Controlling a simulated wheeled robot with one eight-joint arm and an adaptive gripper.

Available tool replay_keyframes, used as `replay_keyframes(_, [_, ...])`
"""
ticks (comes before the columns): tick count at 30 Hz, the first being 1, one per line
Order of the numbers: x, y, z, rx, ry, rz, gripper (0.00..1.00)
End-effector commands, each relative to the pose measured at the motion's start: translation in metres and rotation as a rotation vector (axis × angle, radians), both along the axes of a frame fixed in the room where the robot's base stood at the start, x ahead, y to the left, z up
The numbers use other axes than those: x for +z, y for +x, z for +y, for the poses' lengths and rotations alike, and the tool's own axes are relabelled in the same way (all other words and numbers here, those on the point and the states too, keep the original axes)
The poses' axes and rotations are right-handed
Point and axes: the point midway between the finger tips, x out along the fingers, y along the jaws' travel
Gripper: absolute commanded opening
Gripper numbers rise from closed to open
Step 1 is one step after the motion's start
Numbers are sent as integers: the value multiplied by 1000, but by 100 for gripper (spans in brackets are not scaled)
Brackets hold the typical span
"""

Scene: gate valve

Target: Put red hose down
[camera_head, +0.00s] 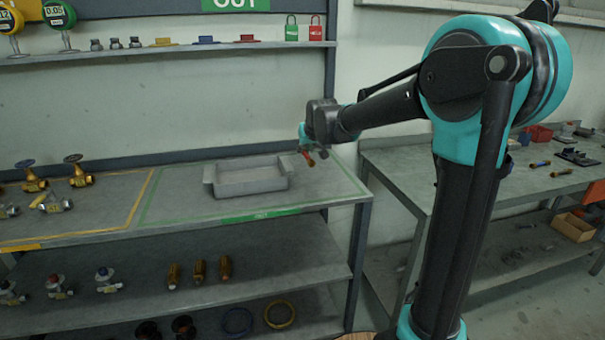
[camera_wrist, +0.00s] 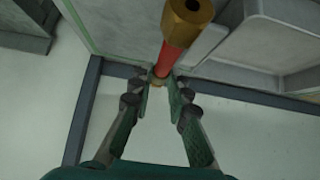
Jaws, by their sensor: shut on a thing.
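A red hose piece with brass ends (camera_wrist: 178,48) is between the fingers of my gripper (camera_wrist: 160,85) in the wrist view. My gripper is shut on it. In the head view the red hose (camera_head: 309,158) shows small below my gripper (camera_head: 313,148), held above the right part of the upper shelf. It looks tilted there. A grey tray (camera_head: 250,190) stands on that shelf to the left of my gripper, inside a green outlined area. The hose is apart from the tray in the head view; its exact height above the shelf I cannot tell.
Brass valves (camera_head: 78,178) stand on the shelf's left part. Several brass-coloured pieces (camera_head: 198,270) stand on the lower shelf (camera_head: 130,315). A workbench (camera_head: 400,165) with tools is at the right. The shelf strip around the tray, inside the green line, is bare.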

Motion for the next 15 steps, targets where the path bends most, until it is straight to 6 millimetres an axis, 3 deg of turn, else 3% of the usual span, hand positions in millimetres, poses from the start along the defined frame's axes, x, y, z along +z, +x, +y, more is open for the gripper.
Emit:
replay_keyframes(6, [-43, 0, 0, 0, 0, 0, 0])
replay_keyframes(15, [-71, 0, 0, 0, 0, 0, 0])
